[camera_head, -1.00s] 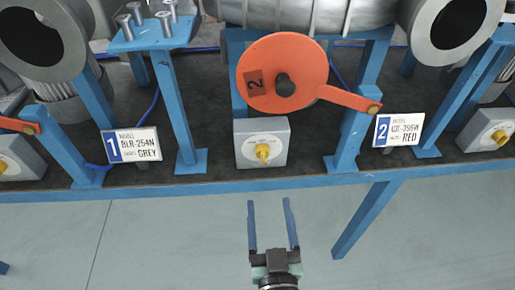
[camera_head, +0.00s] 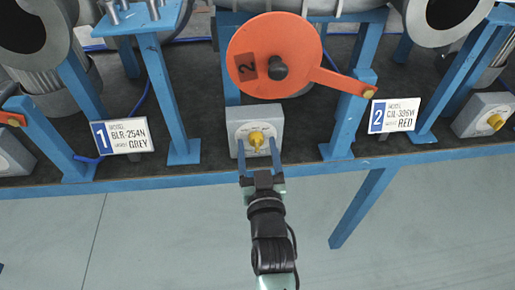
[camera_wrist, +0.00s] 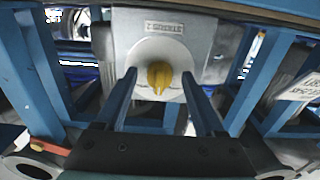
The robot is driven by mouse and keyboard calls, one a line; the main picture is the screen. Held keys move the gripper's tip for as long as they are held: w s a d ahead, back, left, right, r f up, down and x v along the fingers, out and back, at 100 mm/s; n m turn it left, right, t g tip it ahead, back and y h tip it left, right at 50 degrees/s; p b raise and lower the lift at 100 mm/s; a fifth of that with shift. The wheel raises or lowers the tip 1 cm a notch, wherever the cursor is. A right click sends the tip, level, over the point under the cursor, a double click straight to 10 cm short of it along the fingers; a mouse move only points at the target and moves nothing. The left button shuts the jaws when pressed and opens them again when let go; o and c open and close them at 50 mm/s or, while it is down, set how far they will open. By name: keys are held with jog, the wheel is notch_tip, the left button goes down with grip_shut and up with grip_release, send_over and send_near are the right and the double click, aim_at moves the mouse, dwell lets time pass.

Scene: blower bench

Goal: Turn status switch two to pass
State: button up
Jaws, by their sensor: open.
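The status switch box (camera_head: 240,122) is a grey box with a white round dial and a yellow knob (camera_head: 255,139), below the orange disc marked 2. In the wrist view the box's plate (camera_wrist: 200,30) has a label (camera_wrist: 164,27) that seems to read STATUS 2, upside down. The yellow knob (camera_wrist: 159,76) points toward the bottom of that view. My gripper (camera_head: 257,143) is open and empty, its blue fingers at the front of the box. In the wrist view the fingers (camera_wrist: 159,73) stand one on each side of the knob, apart from it. The dial's markings are too small to read.
The orange disc (camera_head: 262,45) with its arm hangs above the box. A number 2 plate (camera_head: 394,116) is at right and a number 1 plate (camera_head: 122,136) at left. Another switch box (camera_head: 484,115) is far right. Blue posts flank the box. The floor in front is clear.

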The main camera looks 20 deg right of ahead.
jog(key=shift+c, duration=0.2)
grip_shut()
jog(key=shift+m, duration=0.4)
jog(key=m+p, duration=0.1)
jog(key=m, duration=0.1)
jog(key=shift+r+m+p, duration=0.1)
jog(key=shift+m+p, duration=0.2)
jog(key=shift+m, duration=0.1)
jog(key=m+p, duration=0.1)
jog(key=m, duration=0.4)
jog(key=shift+m, duration=0.3)
jog(key=shift+o, duration=0.2)
grip_release()
